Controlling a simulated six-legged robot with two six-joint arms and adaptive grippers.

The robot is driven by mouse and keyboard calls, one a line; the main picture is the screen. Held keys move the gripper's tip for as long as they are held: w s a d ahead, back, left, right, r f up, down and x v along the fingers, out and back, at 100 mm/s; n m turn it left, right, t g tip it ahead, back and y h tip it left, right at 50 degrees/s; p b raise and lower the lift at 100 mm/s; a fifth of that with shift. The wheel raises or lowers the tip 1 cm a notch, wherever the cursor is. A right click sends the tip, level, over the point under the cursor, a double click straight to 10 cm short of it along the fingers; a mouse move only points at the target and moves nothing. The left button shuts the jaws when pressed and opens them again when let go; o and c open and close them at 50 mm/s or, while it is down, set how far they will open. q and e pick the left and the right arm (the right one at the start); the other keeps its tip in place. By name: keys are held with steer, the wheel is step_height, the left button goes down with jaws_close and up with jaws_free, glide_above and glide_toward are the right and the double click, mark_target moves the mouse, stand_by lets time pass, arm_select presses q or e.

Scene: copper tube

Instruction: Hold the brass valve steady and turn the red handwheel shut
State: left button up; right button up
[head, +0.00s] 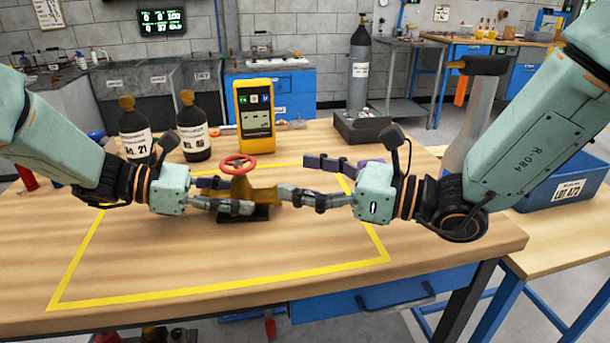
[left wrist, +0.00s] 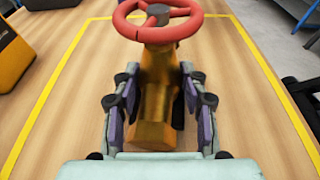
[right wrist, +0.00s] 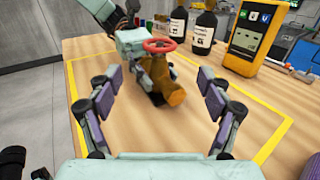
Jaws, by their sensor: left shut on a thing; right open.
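The brass valve (head: 262,195) stands on a dark base (head: 258,214) inside the yellow-taped area of the wooden table. Its red handwheel (head: 238,165) sits on top and faces up. My left gripper (left wrist: 157,110) is shut on the valve's body from the left; in the left wrist view its fingers flank the brass part below the wheel. My right gripper (right wrist: 160,115) is open and empty, to the right of the valve, with its fingers spread towards it. In the head view the right fingers (head: 300,180) partly overlap the valve's right end.
Two dark bottles (head: 136,135) (head: 193,130) and a yellow meter (head: 256,110) stand behind the valve. A grey cylinder (head: 359,70) rises farther back. A blue bin (head: 560,190) is at the right. The front of the taped area (head: 220,255) is clear.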

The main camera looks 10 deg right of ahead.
mark_target(239, 162)
steer(key=shift+f, duration=0.3)
steer(key=w+f, duration=0.1)
steer(key=w+f+n+g, duration=0.1)
steer(key=shift+w+a+f+n+g+y, duration=0.3)
steer(key=shift+a, duration=0.1)
steer(key=shift+w+a+r+n+g+y, duration=0.15)
steer(key=shift+w+a+n+g+y, duration=0.1)
steer(key=shift+w+n+g, duration=0.25)
steer(key=shift+w+a+r+n+g+y, duration=0.15)
steer(key=shift+w+n+g+y, duration=0.1)
steer(key=shift+w+n+g, duration=0.2)
steer(key=shift+w+a+r+n+g+y, duration=0.15)
steer(key=shift+w+r+n+g+y, duration=0.15)
steer(key=shift+r+g, duration=0.35)
steer(key=shift+w+a+r+n+g+y, duration=0.1)
steer(key=shift+w+r+n+g+y, duration=0.1)
steer(key=shift+r+n+g, duration=0.3)
steer(key=shift+s+a+r+m+g, duration=0.15)
steer(key=shift+s+m+g, duration=0.1)
steer(key=shift+g, duration=0.05)
steer(key=shift+w+a, duration=0.25)
steer(key=shift+a, duration=0.95)
steer(key=shift+w+a, duration=0.2)
steer(key=shift+a, duration=0.95)
steer(key=shift+w+a, duration=0.25)
steer(key=shift+a, duration=0.95)
steer(key=shift+c, duration=0.4)
